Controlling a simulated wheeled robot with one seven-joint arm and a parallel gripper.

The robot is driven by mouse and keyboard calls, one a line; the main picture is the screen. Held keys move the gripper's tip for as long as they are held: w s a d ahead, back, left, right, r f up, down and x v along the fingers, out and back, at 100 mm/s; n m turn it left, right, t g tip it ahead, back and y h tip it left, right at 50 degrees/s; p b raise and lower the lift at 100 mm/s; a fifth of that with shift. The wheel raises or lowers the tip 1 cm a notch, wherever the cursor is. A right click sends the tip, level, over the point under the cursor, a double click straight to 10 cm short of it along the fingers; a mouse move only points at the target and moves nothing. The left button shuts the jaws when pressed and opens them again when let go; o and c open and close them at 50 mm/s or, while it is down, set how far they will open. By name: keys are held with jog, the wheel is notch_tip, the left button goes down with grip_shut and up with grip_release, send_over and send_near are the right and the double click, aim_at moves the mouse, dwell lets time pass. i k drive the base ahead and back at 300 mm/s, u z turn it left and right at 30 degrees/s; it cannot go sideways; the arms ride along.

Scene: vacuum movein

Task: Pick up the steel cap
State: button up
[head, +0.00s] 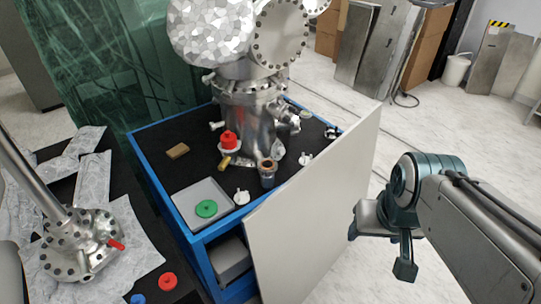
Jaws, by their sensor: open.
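My gripper (379,246) is at the right, open and empty, with its fingers pointing down. In the picture it is over the pale floor, to the right of a leaning panel and apart from the cart. I cannot single out the steel cap with certainty. Small parts stand around the steel vacuum chamber (237,125) on the blue cart's black top (150,149). They include a dark metal cylinder with a brownish top (267,173), a small pale fitting (241,197), another pale fitting (305,159) and a red-topped part (229,141).
A light panel (315,215) stands along the cart's right side, between it and my gripper. A grey tray (187,210) holds a green ring (206,208). A brown block (178,151) lies behind it. Foil-covered equipment (85,245) is at left.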

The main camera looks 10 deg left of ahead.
aim_at(332, 138)
jog(key=z, duration=1.4)
jog(key=i, duration=2.7)
jog(key=u, duration=2.95)
jog(key=i, duration=0.5)
jog(key=z, duration=0.05)
